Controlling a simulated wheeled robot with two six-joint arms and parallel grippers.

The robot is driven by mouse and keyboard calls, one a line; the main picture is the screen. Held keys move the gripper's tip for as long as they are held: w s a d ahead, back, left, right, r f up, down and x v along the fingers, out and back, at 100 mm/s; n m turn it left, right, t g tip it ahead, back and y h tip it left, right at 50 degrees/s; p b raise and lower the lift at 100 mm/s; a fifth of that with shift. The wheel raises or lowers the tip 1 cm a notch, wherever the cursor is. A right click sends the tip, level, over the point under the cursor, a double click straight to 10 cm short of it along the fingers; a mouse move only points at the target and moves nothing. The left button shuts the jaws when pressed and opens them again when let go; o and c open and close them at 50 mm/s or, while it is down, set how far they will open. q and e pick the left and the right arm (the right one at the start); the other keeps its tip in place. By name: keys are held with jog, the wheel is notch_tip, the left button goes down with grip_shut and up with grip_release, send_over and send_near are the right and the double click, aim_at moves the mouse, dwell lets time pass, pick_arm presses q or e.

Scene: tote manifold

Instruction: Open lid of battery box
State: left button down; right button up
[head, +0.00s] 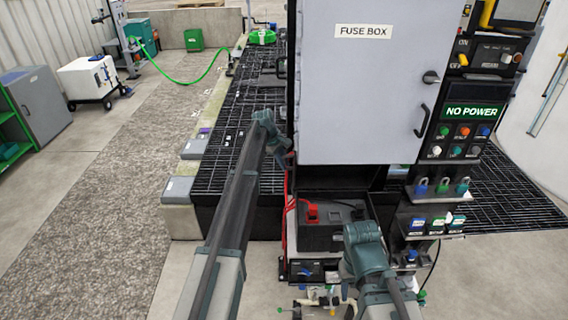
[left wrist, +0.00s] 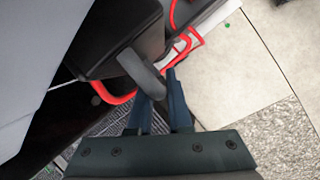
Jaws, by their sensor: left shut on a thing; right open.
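The battery box (head: 318,238) is a dark box below the fuse box. Its top is uncovered, and a red terminal piece (head: 312,212) and a dark cable show inside. A dark panel, seemingly its lid (head: 335,180), stands raised at the back under the fuse box. My left gripper (head: 285,158) is at the left end of that panel. In the left wrist view, its fingers (left wrist: 163,98) are shut on a grey curved handle (left wrist: 140,72) on the dark lid (left wrist: 115,35). My right gripper (head: 362,236) is above the box's front right; its fingertips are hard to make out.
The grey fuse box (head: 355,90) hangs just above. Red cables (head: 288,215) run down the left side. A control panel with padlocks (head: 440,188) stands at the right. Black grating (head: 235,130) lies to the left, with open floor beyond.

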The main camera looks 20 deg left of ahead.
pick_arm(q)
jog(key=shift+w, duration=0.2)
dwell(0.3)
jog(key=c, duration=0.8)
grip_release()
jog(key=shift+c, duration=0.2)
jog(key=shift+r, duration=0.1)
jog(key=p+v, duration=1.1)
jog(key=v, duration=0.1)
jog(key=shift+w, duration=0.1)
